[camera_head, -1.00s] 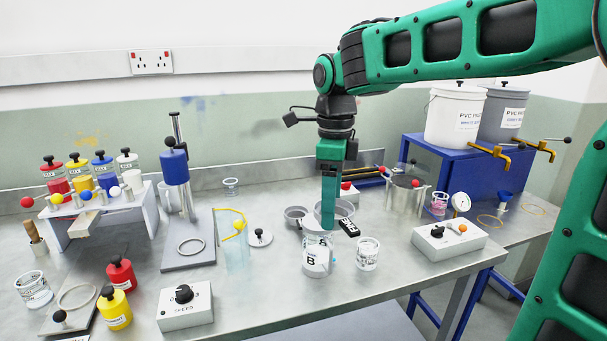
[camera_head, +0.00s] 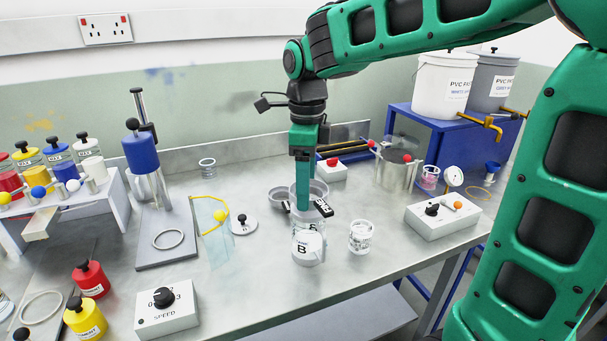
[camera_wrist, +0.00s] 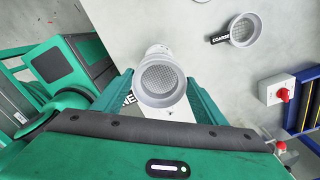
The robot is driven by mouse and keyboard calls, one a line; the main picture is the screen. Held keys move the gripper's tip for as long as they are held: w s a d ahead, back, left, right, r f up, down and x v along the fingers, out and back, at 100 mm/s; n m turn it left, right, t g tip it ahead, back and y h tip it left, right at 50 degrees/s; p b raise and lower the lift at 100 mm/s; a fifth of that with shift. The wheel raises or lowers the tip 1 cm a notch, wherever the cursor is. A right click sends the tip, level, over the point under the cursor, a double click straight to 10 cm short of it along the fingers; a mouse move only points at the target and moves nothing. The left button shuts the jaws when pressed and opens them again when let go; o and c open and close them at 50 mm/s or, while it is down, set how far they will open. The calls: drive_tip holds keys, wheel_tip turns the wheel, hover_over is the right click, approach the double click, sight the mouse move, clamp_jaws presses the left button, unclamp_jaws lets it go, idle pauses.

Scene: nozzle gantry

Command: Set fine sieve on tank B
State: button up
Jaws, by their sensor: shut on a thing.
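The fine sieve, a grey mesh cup, sits between the fingers of my gripper in the wrist view (camera_wrist: 160,78). Part of its black tag shows at the lower left. In the head view its grey rim (camera_head: 320,188) shows behind my gripper (camera_head: 304,207), with the black tag to the front right. My gripper is shut on the sieve. Tank B (camera_head: 308,246), a clear jar with a white B label, stands upright on the bench just below the fingers. I cannot tell whether the sieve touches it.
The coarse sieve (camera_wrist: 242,30) lies on the bench left of and behind my gripper. A clear printed cup (camera_head: 361,237) stands close right of tank B. A control box (camera_head: 443,213) is farther right.

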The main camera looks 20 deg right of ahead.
drive_tip(key=shift+f, duration=0.95)
drive_tip(key=shift+s+f, duration=0.1)
drive_tip(key=shift+f, duration=0.45)
idle(0.9)
drive_tip(key=o, duration=0.8)
drive_tip(key=shift+c, duration=0.2)
drive_tip(key=shift+r, duration=0.1)
drive_tip(key=shift+r, duration=5.45)
